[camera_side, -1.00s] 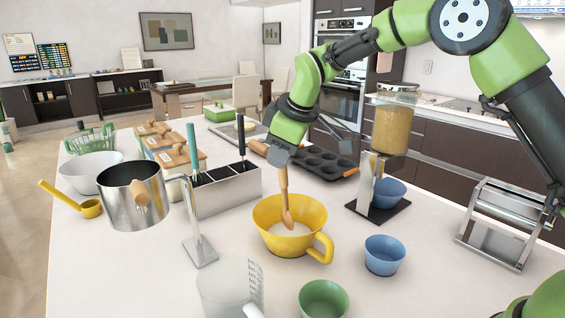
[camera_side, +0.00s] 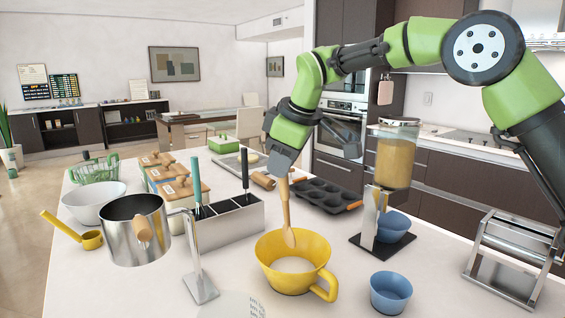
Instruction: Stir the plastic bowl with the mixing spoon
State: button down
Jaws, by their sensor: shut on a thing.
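The yellow plastic bowl (camera_side: 322,250) with a side handle stands on the white counter, with pale contents (camera_side: 293,265) inside. My gripper (camera_side: 284,168) is above the bowl, shut on the handle of the wooden mixing spoon (camera_side: 287,212). The spoon hangs nearly upright, with its head inside the bowl near the back wall, at or just above the contents. I cannot tell whether the head touches the contents or the wall.
A small blue bowl (camera_side: 390,292) stands right of the yellow bowl. Behind it is a dispenser (camera_side: 396,160) on a dark base. A steel pot (camera_side: 133,240) on a stand and a grey utensil holder (camera_side: 231,223) are left. A muffin tray (camera_side: 327,197) lies behind.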

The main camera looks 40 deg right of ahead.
jog(key=shift+r, duration=2.5)
